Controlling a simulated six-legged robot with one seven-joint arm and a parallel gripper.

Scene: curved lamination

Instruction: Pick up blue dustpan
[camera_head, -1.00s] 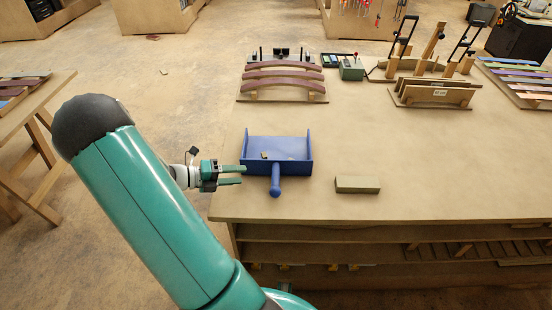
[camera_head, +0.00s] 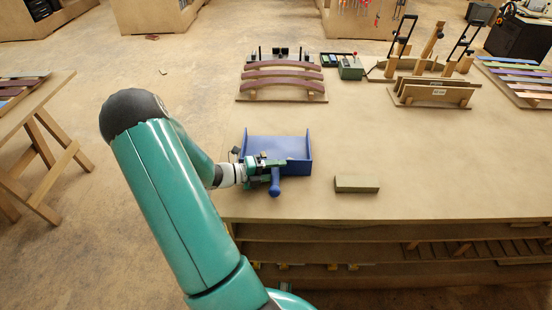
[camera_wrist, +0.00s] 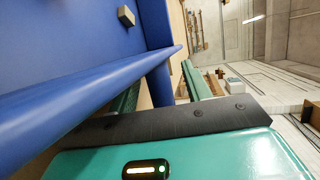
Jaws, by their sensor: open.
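The blue dustpan (camera_head: 285,146) lies on the near left of the workbench, its pan away from me and its short handle (camera_head: 275,185) toward the front edge. My gripper (camera_head: 272,170) is open and reaches in from the left at the handle, where it joins the pan. It hides part of that joint. In the wrist view the dustpan (camera_wrist: 75,30) looms large and close to my gripper (camera_wrist: 165,95). I cannot tell whether the handle lies fully between the fingers.
A small block (camera_wrist: 126,16) lies in the pan. A grey-green block (camera_head: 357,184) lies right of the dustpan on the workbench (camera_head: 430,170). Curved strips on a form (camera_head: 284,83) and wooden stands (camera_head: 436,95) stand farther back. The bench middle is clear.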

